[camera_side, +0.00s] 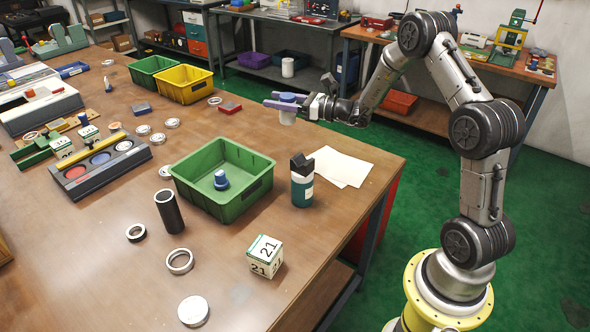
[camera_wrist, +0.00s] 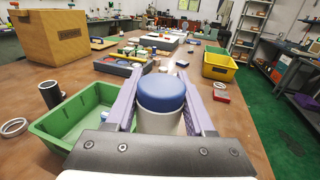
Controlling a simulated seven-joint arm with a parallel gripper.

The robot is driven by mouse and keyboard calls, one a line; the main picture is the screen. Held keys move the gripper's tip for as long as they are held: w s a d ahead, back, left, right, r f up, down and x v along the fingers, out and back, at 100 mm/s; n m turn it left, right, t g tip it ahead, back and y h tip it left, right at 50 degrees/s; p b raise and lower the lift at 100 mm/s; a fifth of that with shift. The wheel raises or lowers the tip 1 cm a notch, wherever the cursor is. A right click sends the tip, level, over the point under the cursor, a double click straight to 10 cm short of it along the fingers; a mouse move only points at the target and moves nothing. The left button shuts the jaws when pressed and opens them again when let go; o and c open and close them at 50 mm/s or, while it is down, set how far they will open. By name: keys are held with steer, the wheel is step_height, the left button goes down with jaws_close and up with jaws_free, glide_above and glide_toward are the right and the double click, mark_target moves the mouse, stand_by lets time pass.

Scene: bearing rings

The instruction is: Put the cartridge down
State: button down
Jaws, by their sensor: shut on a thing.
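The cartridge, a white cylinder with a blue cap, is held in my gripper; it shows in the side view (camera_side: 287,116) and close up in the wrist view (camera_wrist: 161,98). My gripper (camera_side: 287,106) has purple fingers, one on each side of the cartridge (camera_wrist: 160,105). It is shut on the cartridge and holds it upright, above the table's far right part in the side view. A green bin (camera_side: 240,200) stands on the table with a small blue and white piece (camera_side: 221,180) inside. In the wrist view the green bin (camera_wrist: 50,140) is left of the cartridge.
A dark bottle (camera_side: 302,182), white papers (camera_side: 340,167) and a cube marked 21 (camera_side: 264,256) are near the green bin. A yellow bin (camera_side: 184,84) and a red block (camera_side: 230,108) are farther back. Bare tabletop lies between them.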

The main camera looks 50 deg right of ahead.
steer(key=shift+m+h, duration=0.3)
steer(key=shift+h, duration=0.2)
steer(key=shift+s+d+f, duration=0.1)
steer(key=shift+d+f, duration=0.35)
steer(key=shift+f, duration=2.5)
steer(key=shift+s+d+f, duration=0.1)
steer(key=shift+d+f, duration=0.3)
steer(key=shift+f, duration=2.5)
steer(key=shift+s+d+f, duration=0.1)
steer(key=shift+d+f, duration=0.35)
steer(key=shift+f, duration=2.5)
steer(key=shift+f, duration=0.15)
steer(key=shift+c, duration=1.3)
jaws_free()
